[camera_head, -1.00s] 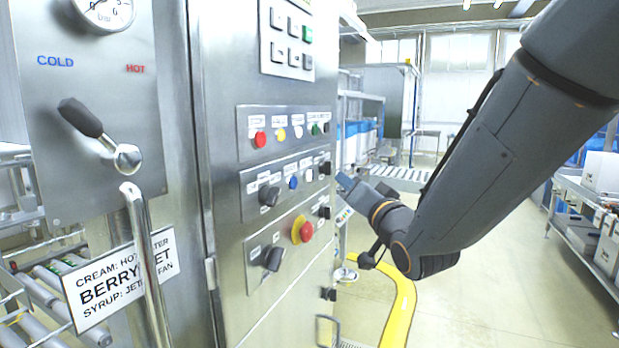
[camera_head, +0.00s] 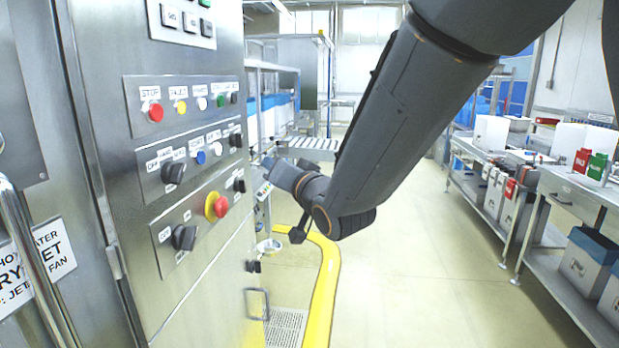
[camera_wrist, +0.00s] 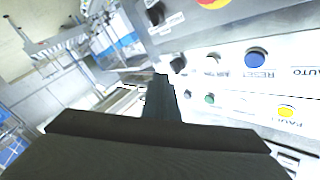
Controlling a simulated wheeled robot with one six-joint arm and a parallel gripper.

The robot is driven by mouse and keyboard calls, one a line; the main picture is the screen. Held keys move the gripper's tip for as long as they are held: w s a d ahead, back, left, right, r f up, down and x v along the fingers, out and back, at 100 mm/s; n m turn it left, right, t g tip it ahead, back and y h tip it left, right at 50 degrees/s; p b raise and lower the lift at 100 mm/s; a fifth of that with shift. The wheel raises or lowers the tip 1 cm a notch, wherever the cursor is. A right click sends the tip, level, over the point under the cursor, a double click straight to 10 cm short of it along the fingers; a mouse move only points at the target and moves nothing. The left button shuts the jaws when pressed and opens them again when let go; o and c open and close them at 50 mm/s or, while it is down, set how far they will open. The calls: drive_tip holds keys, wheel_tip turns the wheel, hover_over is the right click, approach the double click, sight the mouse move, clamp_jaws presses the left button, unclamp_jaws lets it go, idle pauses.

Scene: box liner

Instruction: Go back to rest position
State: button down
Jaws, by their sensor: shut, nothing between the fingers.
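My gripper (camera_head: 272,168) is near the right edge of the steel control cabinet (camera_head: 205,265) in the head view, partly hidden behind my own wrist. In the wrist view my gripper (camera_wrist: 160,95) shows as a dark shape with its fingers together and nothing between them. Beyond it in the wrist view are a blue reset button (camera_wrist: 256,57) and a yellow button (camera_wrist: 286,112) on the cabinet face. I cannot tell the exact gap between the gripper and the cabinet. My arm reaches down from the upper right of the head view.
The cabinet has a red stop button (camera_head: 155,112), a red emergency knob (camera_head: 220,206) and black selector knobs. A yellow floor strip (camera_head: 324,290) runs beside it. Benches with bins (camera_head: 575,190) stand on the right. The floor between (camera_head: 420,270) is clear.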

drive_tip(key=s+d+f+g+h, duration=0.2)
drive_tip(key=d+f+g+h, duration=0.15)
drive_tip(key=d+f, duration=0.65)
drive_tip(key=s+d+f+g+h, duration=0.25)
drive_tip(key=d+f+h, duration=0.25)
drive_tip(key=d+f, duration=0.45)
drive_tip(key=s+d+f+g+h, duration=0.1)
drive_tip(key=s+d+f+g, duration=0.2)
drive_tip(key=s+d, duration=0.3)
drive_tip(key=s+d+f+g+h, duration=0.1)
drive_tip(key=s+d+f+g, duration=0.2)
drive_tip(key=s, duration=1.1)
drive_tip(key=d+g, duration=0.2)
drive_tip(key=d, duration=0.2)
drive_tip(key=shift+d+f, duration=0.25)
drive_tip(key=shift+f, duration=0.15)
